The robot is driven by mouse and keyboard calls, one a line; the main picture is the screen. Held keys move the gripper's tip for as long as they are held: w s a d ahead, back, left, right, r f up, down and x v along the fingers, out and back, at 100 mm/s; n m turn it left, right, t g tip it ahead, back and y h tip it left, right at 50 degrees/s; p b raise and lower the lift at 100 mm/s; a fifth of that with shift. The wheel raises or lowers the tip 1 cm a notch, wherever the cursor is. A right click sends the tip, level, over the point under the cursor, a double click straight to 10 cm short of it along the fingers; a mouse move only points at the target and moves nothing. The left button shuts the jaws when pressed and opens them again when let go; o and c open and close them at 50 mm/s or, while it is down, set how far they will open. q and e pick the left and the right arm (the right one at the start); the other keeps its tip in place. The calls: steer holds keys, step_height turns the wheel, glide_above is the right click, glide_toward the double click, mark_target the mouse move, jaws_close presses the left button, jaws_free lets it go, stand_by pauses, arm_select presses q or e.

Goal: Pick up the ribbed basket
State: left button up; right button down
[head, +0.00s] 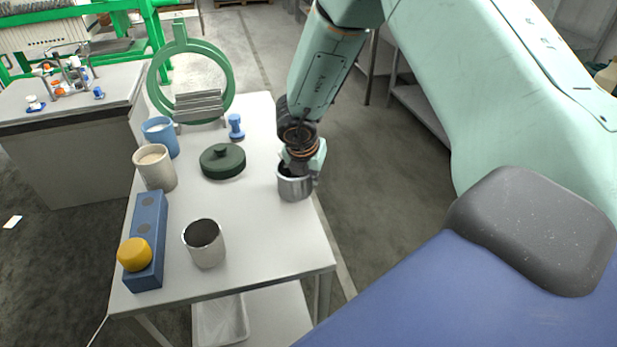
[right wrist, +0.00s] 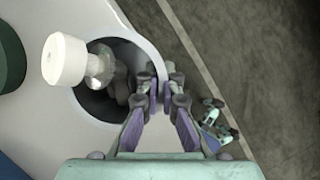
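My right gripper (head: 303,162) is at the rim of a grey metal cup (head: 295,189) at the table's right edge. In the right wrist view, the gripper's fingers (right wrist: 162,88) are close together at the right side of the round vessel's pale wall (right wrist: 150,62); whether they press on it is unclear. A white knob on a shiny stem (right wrist: 64,60) shows over the vessel's dark inside. No ribs are clear on this cup. A grey ribbed piece (head: 199,106) stands before a green ring (head: 154,90) at the table's back. My left gripper is not in view.
On the white table (head: 265,240) stand a second metal cup (head: 208,252), a dark green lid (head: 223,163), a blue knob (head: 236,127), a beige cup (head: 158,176), a blue cup (head: 158,131) and a blue block (head: 148,225) with a yellow knob (head: 134,254). The table's front right is clear.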

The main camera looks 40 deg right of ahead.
steer(key=shift+s+d, duration=0.25)
steer(key=shift+d, duration=0.45)
steer(key=shift+a, duration=0.15)
steer(key=c, duration=1.4)
jaws_free()
steer(key=shift+c, duration=0.2)
steer(key=v, duration=1.2)
steer(key=shift+w, duration=0.1)
